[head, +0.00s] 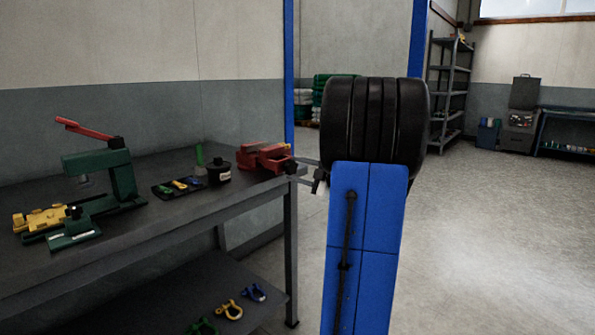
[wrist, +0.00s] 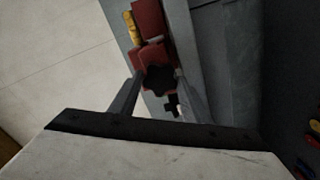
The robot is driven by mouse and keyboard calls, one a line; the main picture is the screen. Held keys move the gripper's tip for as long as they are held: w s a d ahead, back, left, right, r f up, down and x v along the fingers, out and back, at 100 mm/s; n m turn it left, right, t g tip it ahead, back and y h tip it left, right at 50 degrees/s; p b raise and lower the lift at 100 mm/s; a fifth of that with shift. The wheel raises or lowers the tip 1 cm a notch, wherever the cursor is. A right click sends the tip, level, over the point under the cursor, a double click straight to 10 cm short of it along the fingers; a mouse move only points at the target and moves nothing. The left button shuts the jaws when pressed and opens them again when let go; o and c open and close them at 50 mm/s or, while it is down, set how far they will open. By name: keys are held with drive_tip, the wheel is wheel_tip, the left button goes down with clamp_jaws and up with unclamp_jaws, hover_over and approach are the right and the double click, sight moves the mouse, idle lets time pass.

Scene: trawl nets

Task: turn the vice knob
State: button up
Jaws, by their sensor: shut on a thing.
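The red vice (head: 262,157) stands at the right end of the dark workbench (head: 215,207). Its black knob (head: 290,167) faces right, at the bench's end. In the wrist view the knob (wrist: 158,80) is dark and lobed, in front of the red vice body (wrist: 148,22). My gripper (wrist: 158,77) has one finger on each side of the knob and is shut on it. In the head view only a small part of my gripper (head: 301,166) shows beside the knob; the rest is hidden.
A green press with a red lever (head: 122,170) stands on the bench's left part. A black tray (head: 178,188) with small coloured pieces and a black round can (head: 219,173) lie between press and vice. Shackles lie on the lower shelf (head: 190,290). The floor at right is clear.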

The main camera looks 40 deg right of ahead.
drive_tip(key=shift+f, duration=0.2)
drive_tip(key=o, duration=1)
drive_tip(key=shift+o, duration=0.2)
drive_tip(key=shift+r, duration=0.1)
drive_tip(key=s+d, duration=0.1)
drive_tip(key=s, duration=1.6)
drive_tip(key=shift+s+d, duration=0.2)
drive_tip(key=shift+s, duration=0.05)
